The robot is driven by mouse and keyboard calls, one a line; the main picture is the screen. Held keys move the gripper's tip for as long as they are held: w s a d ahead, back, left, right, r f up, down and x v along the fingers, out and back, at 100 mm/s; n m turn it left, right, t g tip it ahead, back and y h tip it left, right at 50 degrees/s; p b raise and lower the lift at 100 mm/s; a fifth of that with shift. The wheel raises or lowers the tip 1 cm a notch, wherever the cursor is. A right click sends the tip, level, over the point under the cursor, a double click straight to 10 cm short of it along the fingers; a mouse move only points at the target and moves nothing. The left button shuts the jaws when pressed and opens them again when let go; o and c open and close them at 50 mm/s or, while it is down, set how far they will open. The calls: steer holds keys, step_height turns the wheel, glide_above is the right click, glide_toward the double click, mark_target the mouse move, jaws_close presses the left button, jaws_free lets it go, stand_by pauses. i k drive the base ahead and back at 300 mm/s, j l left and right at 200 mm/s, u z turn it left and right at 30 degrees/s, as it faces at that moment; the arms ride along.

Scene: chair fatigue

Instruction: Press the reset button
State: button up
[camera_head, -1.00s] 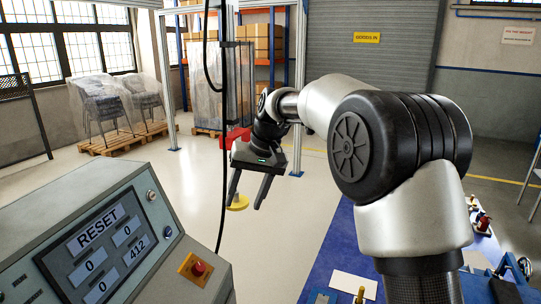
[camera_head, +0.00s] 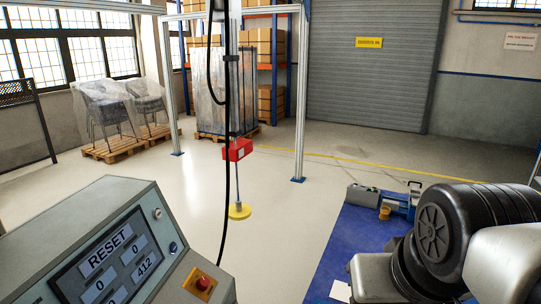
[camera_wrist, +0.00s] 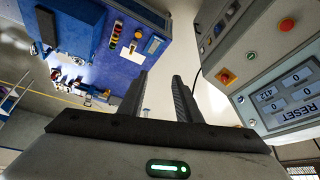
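The grey control console (camera_head: 90,215) stands at the lower left, with a screen (camera_head: 108,262) reading RESET, zeros and 412. A blue button (camera_head: 172,247) and a small pale button (camera_head: 157,213) sit right of the screen. A red mushroom button on a yellow plate (camera_head: 202,283) sits lower on the panel. No button lettering is readable. My gripper is outside the head view. In the wrist view my gripper (camera_wrist: 160,76) is open and empty, its fingers apart from the console. The screen (camera_wrist: 284,98) and the red button on yellow (camera_wrist: 225,77) show right of the fingers.
A red box (camera_head: 237,150) and yellow disc (camera_head: 239,211) hang on a rod near a black cable. Another red button (camera_wrist: 287,25) shows in the wrist view. The middle floor is clear.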

mark_target(174, 249)
steer(key=i+l+u, duration=0.1)
steer(key=u, duration=0.95)
steer(key=j+u, duration=0.15)
steer(key=u, duration=0.45)
steer(key=z, duration=0.4)
